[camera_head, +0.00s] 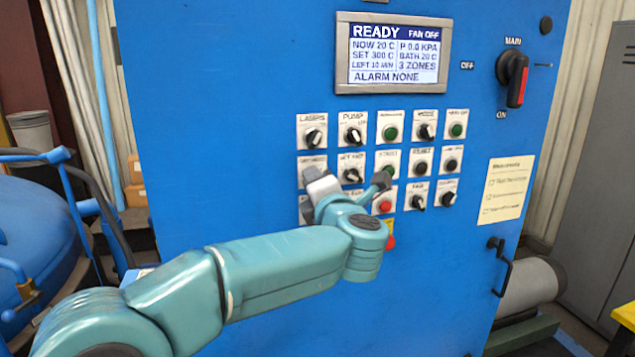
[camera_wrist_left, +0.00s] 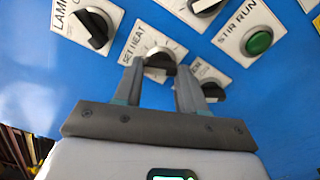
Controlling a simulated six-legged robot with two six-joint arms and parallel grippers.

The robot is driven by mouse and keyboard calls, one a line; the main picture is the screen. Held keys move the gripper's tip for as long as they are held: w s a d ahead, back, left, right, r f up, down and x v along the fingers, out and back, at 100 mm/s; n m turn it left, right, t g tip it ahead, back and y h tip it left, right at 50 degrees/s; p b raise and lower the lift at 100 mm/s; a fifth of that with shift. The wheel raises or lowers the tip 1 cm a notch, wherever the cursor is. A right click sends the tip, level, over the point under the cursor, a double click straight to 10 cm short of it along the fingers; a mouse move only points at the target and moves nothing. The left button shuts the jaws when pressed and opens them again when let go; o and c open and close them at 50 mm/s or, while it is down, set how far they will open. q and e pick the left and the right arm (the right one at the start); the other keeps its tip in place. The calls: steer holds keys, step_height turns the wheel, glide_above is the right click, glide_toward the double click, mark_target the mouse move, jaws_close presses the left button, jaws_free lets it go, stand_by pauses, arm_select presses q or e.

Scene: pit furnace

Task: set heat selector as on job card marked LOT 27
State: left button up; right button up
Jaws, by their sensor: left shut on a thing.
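The heat selector, a black knob on a white plate lettered SET HEAT (camera_wrist_left: 160,60), is between the fingers of my left gripper (camera_wrist_left: 160,85) in the wrist view. In the head view the left gripper (camera_head: 350,184) is up against the second row of the blue panel, around a dark knob (camera_head: 352,174). A pale yellow paper card (camera_head: 505,188) is on the panel's right side. Its writing is too small to read. My right gripper is not in view.
Close by are the LAMPS knob (camera_head: 313,136), the PUMP knob (camera_head: 352,135) and the green STIR RUN button (camera_wrist_left: 258,43). A display (camera_head: 392,53) reads READY, SET 300 C. A main switch (camera_head: 513,75) and a black handle (camera_head: 501,265) are at the right.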

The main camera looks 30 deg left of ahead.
arm_select(q)
steer(key=shift+a+f+m, duration=0.1)
steer(key=shift+f+m, duration=0.1)
steer(key=shift+m, duration=0.3)
steer(key=o, duration=0.8)
steer(key=shift+o, duration=1.3)
steer(key=shift+a, duration=0.2)
steer(key=b+v, duration=0.4)
steer(key=v, duration=1.2)
steer(key=shift+d, duration=0.25)
steer(key=shift+r, duration=0.1)
